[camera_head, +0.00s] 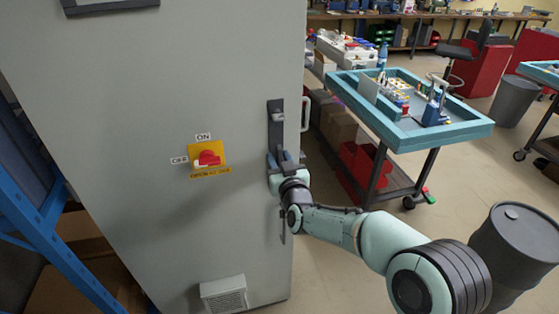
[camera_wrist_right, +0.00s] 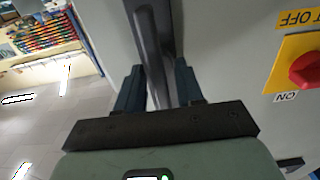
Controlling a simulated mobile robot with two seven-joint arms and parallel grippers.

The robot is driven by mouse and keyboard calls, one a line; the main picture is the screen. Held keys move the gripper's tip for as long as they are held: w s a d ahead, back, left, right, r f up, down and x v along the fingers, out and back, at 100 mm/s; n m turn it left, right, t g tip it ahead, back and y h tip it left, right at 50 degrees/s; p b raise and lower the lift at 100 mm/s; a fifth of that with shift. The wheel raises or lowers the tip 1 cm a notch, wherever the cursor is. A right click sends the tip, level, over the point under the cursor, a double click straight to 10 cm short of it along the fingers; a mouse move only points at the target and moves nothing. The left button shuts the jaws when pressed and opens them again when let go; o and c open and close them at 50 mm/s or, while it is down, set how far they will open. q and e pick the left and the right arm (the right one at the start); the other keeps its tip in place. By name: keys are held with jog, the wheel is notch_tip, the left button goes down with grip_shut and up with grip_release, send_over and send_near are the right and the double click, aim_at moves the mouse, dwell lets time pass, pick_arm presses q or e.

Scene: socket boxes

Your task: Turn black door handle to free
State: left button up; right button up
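The black door handle (camera_head: 276,122) is upright on its plate near the right edge of the grey cabinet door. In the right wrist view, the handle (camera_wrist_right: 148,42) runs down between the two fingers of my right gripper (camera_wrist_right: 160,82). The fingers stand apart on either side of its lower part, and the gripper looks open. Whether either finger touches the handle is hard to tell. In the head view, my right gripper (camera_head: 279,159) is at the handle's lower end and partly hides it. My left gripper is not in view.
The grey cabinet (camera_head: 100,110) carries a red switch on a yellow plate (camera_head: 207,157) and a vent (camera_head: 224,294). A blue trolley (camera_head: 410,105) and a dark barrel (camera_head: 515,250) stand to the right. A blue frame (camera_head: 45,235) is at the left.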

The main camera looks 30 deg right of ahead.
grip_shut()
jog(key=n, duration=0.3)
jog(key=shift+a+p, duration=0.15)
jog(key=shift+p, duration=0.25)
jog(key=n+p, duration=0.1)
jog(key=n, duration=0.2)
jog(key=shift+a+f+n, duration=0.1)
jog(key=shift+a+n, duration=0.05)
jog(key=shift+n, duration=0.15)
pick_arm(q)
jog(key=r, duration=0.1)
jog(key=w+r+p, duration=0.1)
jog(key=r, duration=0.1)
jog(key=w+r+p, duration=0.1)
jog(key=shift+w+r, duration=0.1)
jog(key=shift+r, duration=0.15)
pick_arm(e)
jog(key=n, duration=0.7)
jog(key=f+n, duration=0.1)
jog(key=n, duration=0.3)
jog(key=shift+w+a, duration=0.15)
jog(key=shift+a, duration=0.05)
jog(key=shift+n, duration=0.3)
